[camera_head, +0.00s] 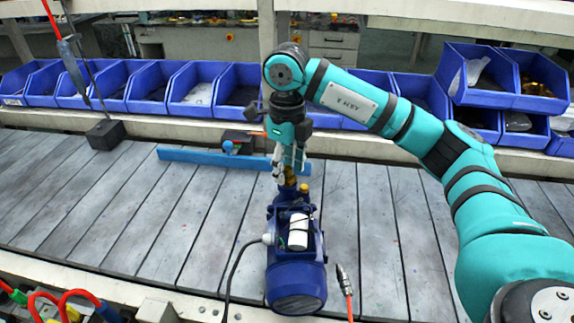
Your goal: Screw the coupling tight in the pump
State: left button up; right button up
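The blue pump (297,272) stands on the slatted conveyor, its rounded motor end towards me and its open terminal box on top. A brass coupling (290,178) stands upright at the pump's far end. My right gripper (290,172) points down over that end, with its fingers on both sides of the coupling. It looks shut on the coupling, at the pump's port. The fingers and wrist partly hide the coupling, so how deep it sits in the port cannot be seen. My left gripper is not in view.
A blue bar (195,157) lies on the conveyor behind the pump. A black block (105,134) stands at the far left. Blue bins (152,87) line the back.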

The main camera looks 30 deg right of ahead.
jog(key=n, duration=0.3)
jog(key=shift+n+b, duration=0.3)
jog(key=shift+n+b, duration=0.3)
jog(key=shift+n, duration=1.4)
jog(key=n, duration=0.2)
jog(key=shift+n, duration=0.7)
